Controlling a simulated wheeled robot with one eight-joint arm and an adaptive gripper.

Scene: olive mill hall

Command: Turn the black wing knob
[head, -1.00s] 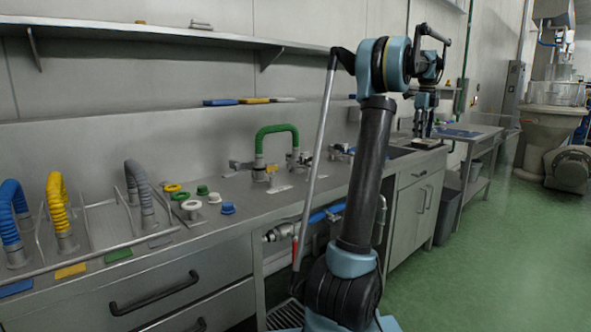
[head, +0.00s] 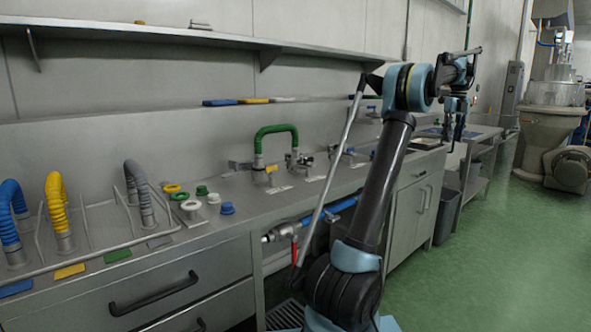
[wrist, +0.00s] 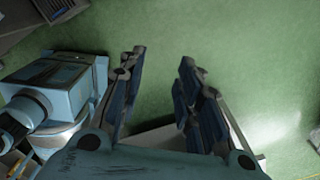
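I cannot make out a black wing knob in either view. My gripper (head: 455,120) hangs at the end of my arm, at the right of the head view, in front of the far end of the steel counter (head: 330,182). In the wrist view my gripper (wrist: 162,58) is open, its two dark blue fingers apart with green floor between them and nothing held. Valve fittings (head: 300,160) stand along the back of the counter, partly too small to tell apart; my arm passes in front of part of that row.
A green hose (head: 276,128) arches over the counter. Coloured caps (head: 190,206) and blue, yellow and grey hoses stand at left. A red-handled valve (head: 293,250) sits below the counter. A wall shelf (head: 150,35) runs above. Green floor (head: 480,260) at right is clear.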

